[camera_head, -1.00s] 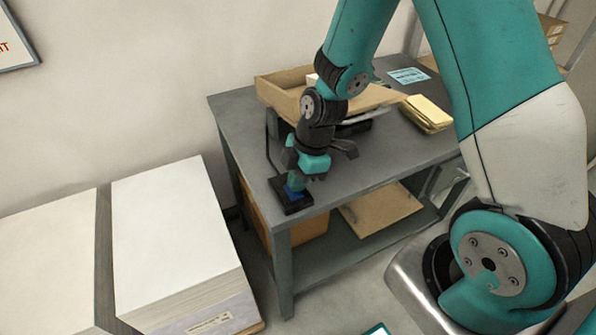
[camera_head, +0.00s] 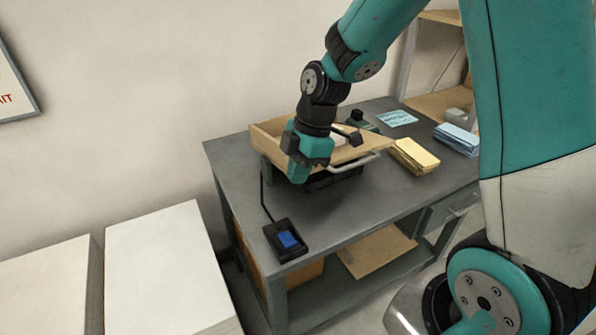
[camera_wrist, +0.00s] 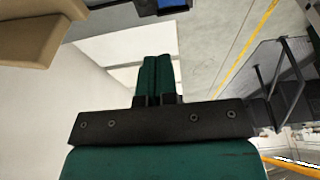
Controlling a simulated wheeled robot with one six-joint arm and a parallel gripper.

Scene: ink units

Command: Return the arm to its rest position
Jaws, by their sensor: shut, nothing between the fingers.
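My gripper (camera_head: 298,177) is above the grey table (camera_head: 330,222), in front of the wooden tray (camera_head: 267,144). In the wrist view its two green fingers (camera_wrist: 155,75) are together with nothing between them. My teal arm bends down from the top right to it. A black device with a blue button (camera_head: 288,240) lies at the table's front left corner, apart from the gripper. The device's blue part also shows at the top of the wrist view (camera_wrist: 172,4).
Yellow pads (camera_head: 414,156) and blue stacked sheets (camera_head: 457,139) lie on the right of the table. A light-blue card (camera_head: 396,118) lies behind. Tall white paper stacks (camera_head: 165,260) stand at left. A cardboard box sits on the lower shelf.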

